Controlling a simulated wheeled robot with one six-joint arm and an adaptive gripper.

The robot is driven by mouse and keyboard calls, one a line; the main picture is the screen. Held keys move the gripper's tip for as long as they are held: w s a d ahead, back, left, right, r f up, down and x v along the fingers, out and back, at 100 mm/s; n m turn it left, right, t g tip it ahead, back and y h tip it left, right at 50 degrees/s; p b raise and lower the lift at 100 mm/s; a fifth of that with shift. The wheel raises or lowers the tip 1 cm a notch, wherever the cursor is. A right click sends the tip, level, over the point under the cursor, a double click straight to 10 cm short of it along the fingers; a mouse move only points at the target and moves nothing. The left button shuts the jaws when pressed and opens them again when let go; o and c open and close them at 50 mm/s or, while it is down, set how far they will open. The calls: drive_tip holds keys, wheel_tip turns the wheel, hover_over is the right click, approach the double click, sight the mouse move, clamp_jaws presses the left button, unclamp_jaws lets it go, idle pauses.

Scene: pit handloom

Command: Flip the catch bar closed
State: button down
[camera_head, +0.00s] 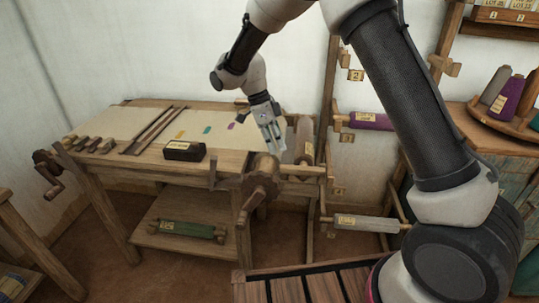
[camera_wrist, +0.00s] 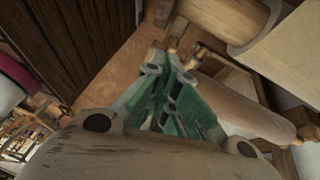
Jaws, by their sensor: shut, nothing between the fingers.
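My gripper (camera_head: 273,143) points down over the right end of the wooden loom bench (camera_head: 120,170), just behind a round wooden wheel (camera_head: 262,178). In the wrist view my gripper (camera_wrist: 171,72) is shut and empty, its green-padded fingers drawn together. A short wooden bar (camera_head: 302,170) juts right from beside the wheel; I cannot tell if it is the catch bar or how it is set. In the wrist view a wooden post with a brass-coloured end (camera_wrist: 175,32) stands just beyond the fingertips. Contact cannot be made out.
A dark labelled block (camera_head: 184,151) and several sticks lie on the bench. A rack with a purple roll (camera_head: 370,121) and a pale roll (camera_head: 366,223) is to the right. A green roll (camera_head: 187,230) lies on the lower shelf.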

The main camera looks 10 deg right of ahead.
drive_tip(key=w+a+r, duration=0.3)
drive_tip(key=a+r, duration=0.2)
drive_tip(key=a, duration=0.2)
drive_tip(key=shift+w+a+r, duration=0.25)
drive_tip(key=shift+a+r, duration=0.05)
drive_tip(key=shift+a, duration=0.05)
drive_tip(key=s+d+r+n+t+y, duration=0.1)
drive_tip(key=s+d+r+n, duration=0.3)
drive_tip(key=s+d, duration=0.6)
drive_tip(key=s+d+r+n+t+y, duration=0.1)
drive_tip(key=s+d+r+n+t, duration=0.2)
drive_tip(key=s+d+n, duration=0.6)
drive_tip(key=s+d+r+n+t+y, duration=0.1)
drive_tip(key=s+d+r+n+t, duration=0.2)
drive_tip(key=s+d, duration=0.9)
wheel_tip(320, 180, up, 4)
drive_tip(key=d+n, duration=0.2)
drive_tip(key=n, duration=0.1)
drive_tip(key=shift+d+n+y, duration=0.15)
drive_tip(key=shift+n+y, duration=0.15)
drive_tip(key=shift+n, duration=0.1)
